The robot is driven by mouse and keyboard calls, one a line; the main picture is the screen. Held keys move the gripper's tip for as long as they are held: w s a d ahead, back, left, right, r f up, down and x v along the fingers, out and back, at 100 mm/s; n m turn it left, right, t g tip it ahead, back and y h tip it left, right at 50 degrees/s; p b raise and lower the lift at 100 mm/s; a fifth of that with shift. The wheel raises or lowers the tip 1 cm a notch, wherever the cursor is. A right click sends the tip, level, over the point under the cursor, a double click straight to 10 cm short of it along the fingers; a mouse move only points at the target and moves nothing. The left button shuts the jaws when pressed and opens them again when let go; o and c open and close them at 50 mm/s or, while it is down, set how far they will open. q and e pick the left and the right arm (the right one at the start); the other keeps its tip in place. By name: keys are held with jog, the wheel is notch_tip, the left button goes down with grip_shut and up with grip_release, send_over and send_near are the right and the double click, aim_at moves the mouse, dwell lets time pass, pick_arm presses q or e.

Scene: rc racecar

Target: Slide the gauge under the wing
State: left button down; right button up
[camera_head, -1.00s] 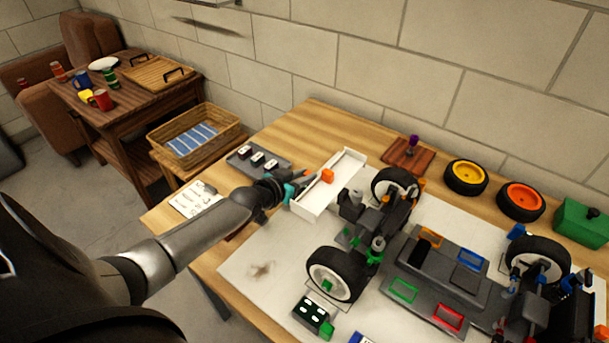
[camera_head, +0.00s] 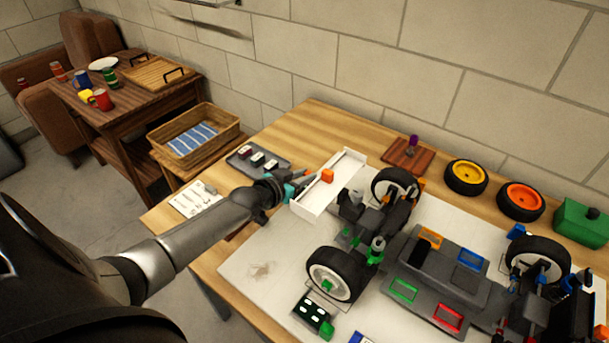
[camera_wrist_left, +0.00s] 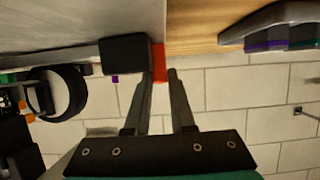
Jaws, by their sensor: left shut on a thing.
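My left gripper (camera_head: 306,179) is at the wing's left side. In the left wrist view my left gripper (camera_wrist_left: 161,82) is shut on the gauge, whose orange-red part (camera_wrist_left: 159,62) shows at the fingertips. A dark block beside it (camera_wrist_left: 125,54) hides part of the view. An orange block (camera_head: 327,176) shows over the wing in the head view. I cannot tell whether the gauge touches the wing. My right gripper is not in view.
The racecar (camera_head: 440,270) fills the right of the white mat (camera_head: 262,272). A grey tray (camera_head: 258,160) with small dark pieces and a printed card (camera_head: 195,199) lie left of the wing. Loose yellow (camera_head: 466,177) and orange (camera_head: 521,201) wheels stand near the wall.

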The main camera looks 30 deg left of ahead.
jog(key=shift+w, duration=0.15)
pick_arm(q)
jog(key=shift+d, duration=0.25)
jog(key=shift+s+d+r+p, duration=0.1)
jog(key=shift+d+r+p, duration=0.05)
jog(key=shift+d+p, duration=0.85)
jog(key=shift+d, duration=0.2)
jog(key=shift+d+p, duration=0.25)
jog(key=shift+p, duration=0.1)
jog(key=shift+d+f, duration=0.1)
jog(key=shift+f, duration=0.1)
jog(key=c, duration=1.1)
grip_release()
jog(key=shift+s, duration=0.1)
jog(key=o, duration=0.3)
jog(key=shift+o, duration=0.2)
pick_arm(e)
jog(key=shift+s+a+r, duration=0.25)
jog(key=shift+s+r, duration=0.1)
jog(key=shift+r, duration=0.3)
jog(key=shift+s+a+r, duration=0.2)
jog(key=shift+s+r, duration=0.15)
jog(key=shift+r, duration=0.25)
